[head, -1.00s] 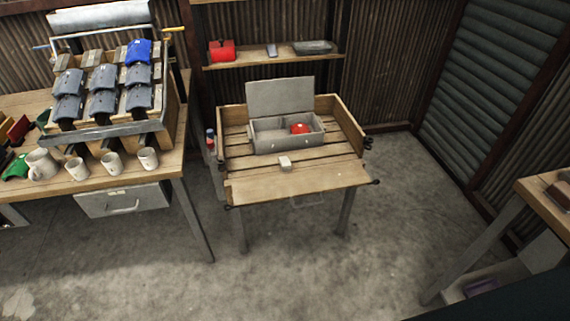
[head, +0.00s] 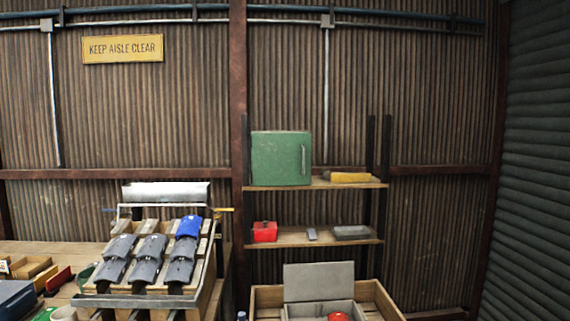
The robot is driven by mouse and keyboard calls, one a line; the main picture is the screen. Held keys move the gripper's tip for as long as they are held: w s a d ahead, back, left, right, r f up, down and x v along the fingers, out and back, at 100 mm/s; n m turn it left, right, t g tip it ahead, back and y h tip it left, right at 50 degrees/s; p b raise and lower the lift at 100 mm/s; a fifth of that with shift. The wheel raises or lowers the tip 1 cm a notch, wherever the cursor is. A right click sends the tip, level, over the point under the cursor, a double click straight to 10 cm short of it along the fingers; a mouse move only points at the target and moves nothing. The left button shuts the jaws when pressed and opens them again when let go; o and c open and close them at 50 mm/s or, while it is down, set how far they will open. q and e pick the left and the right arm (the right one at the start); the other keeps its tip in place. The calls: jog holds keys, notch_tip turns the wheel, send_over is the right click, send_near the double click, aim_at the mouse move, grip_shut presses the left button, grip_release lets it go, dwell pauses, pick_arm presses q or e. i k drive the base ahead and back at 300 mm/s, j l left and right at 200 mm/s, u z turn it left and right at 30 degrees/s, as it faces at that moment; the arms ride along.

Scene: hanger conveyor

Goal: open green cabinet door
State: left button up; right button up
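The green cabinet (head: 277,160) stands on the upper shelf (head: 340,184) against the corrugated wall, near the middle of the head view. Its front door appears closed, with a pale vertical handle (head: 304,161) near the right edge. Neither of my grippers shows in the head view, so I cannot see where they are relative to the cabinet.
A yellow object (head: 350,177) lies right of the cabinet. The lower shelf holds a red box (head: 265,232) and a grey tray (head: 351,232). A rack of grey and blue items (head: 150,247) is at left.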

aim_at(278, 159)
jog(key=i+l+z, duration=0.35)
jog(key=i, duration=0.15)
jog(key=i+z, duration=0.35)
jog(key=i, duration=0.15)
jog(key=i+z, duration=0.35)
jog(key=i, duration=0.15)
